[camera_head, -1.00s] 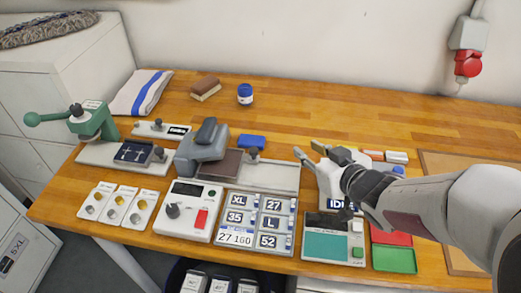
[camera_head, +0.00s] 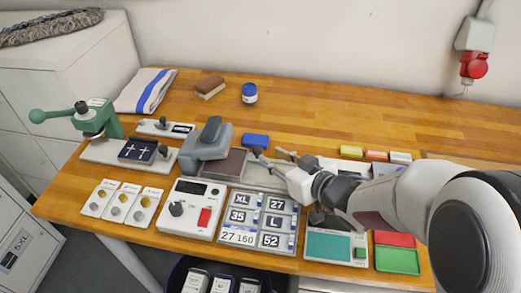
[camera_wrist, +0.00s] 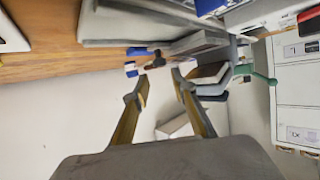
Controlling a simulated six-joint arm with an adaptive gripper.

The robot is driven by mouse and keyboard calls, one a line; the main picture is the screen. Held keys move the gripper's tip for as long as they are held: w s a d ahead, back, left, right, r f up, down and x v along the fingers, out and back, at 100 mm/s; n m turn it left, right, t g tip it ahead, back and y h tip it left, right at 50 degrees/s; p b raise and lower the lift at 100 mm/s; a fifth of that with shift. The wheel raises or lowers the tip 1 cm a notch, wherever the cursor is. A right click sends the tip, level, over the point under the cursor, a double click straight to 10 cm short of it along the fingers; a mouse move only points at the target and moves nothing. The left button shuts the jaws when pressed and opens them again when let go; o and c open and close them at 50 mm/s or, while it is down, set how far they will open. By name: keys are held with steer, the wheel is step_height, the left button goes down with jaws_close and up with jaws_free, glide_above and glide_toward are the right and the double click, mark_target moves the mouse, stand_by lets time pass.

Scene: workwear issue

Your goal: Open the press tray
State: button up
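The grey press (camera_head: 207,145) stands mid-bench with a brown-topped tray (camera_head: 231,164) on a pale base plate, beside its head. A dark knob is at the tray's right end; in the wrist view the knob (camera_wrist: 156,61) shows just beyond my fingertips. My gripper (camera_head: 272,156) is over the right part of the base plate, fingers pointing left at the knob. In the wrist view my gripper (camera_wrist: 158,82) is open, with nothing between its fingers. I cannot tell whether a finger touches the knob; it is partly hidden in the head view.
A green lever press (camera_head: 97,120) with its own dark plate and knob stands at left. A control box (camera_head: 190,208) and size tiles (camera_head: 258,218) lie in front. A blue block (camera_head: 255,140) sits behind the tray. A scale-like device (camera_head: 330,246) is below my arm.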

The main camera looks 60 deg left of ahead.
mark_target(258, 149)
steer(key=shift+x, duration=3.5)
jaws_close()
